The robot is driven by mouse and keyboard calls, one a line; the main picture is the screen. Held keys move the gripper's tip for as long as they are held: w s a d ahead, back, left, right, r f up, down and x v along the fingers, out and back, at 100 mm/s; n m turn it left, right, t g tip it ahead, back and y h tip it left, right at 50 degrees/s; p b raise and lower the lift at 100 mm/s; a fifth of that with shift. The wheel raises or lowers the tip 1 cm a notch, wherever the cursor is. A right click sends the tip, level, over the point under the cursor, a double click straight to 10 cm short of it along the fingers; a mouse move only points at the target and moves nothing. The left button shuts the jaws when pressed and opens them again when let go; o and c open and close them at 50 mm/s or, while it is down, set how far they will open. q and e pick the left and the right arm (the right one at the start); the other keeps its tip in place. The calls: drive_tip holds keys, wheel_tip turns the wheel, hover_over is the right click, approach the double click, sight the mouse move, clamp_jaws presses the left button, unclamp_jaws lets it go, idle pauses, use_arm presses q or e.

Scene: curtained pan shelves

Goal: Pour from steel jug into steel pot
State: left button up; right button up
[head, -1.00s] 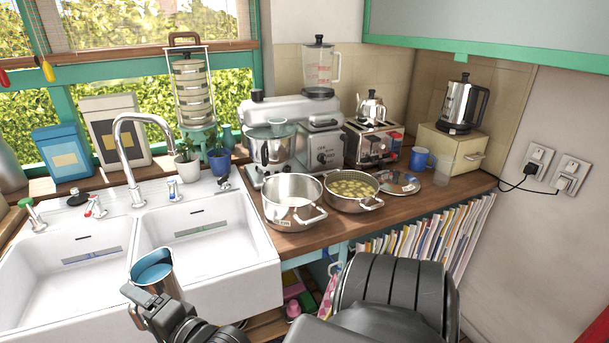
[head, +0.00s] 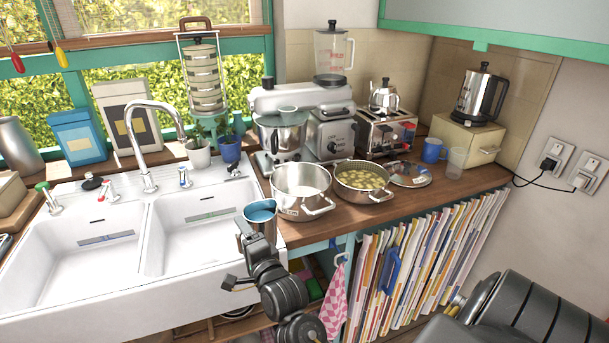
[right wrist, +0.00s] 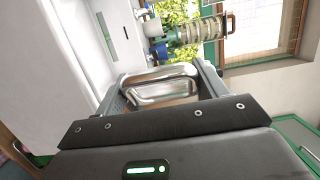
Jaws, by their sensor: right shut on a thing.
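The steel jug (head: 258,232) stands upright with blue liquid inside, held in the air in front of the right basin's front edge. My right gripper (head: 256,240) is shut on it from below in the picture. The right wrist view shows the jug's shiny metal (right wrist: 160,86) between the fingers. The steel pot (head: 301,203) stands on the wooden counter to the right of the sink, open on top, with a pale inside. It is up and to the right of the jug, which is apart from it. My left gripper is not in view.
A second steel pot with yellowish pieces (head: 362,184) stands right beside the first. A stand mixer (head: 283,140), toaster (head: 385,133) and glass lid (head: 409,174) are behind and right. The white double sink (head: 120,300) is left. Files (head: 425,265) fill the shelf below.

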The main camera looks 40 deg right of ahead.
drive_tip(key=w+d+f+m+h+p, duration=0.1)
drive_tip(key=w+d+m+h+p, duration=0.1)
drive_tip(key=w, duration=1)
drive_tip(key=d+h, duration=0.1)
drive_tip(key=d, duration=0.1)
drive_tip(key=shift+d+g, duration=0.4)
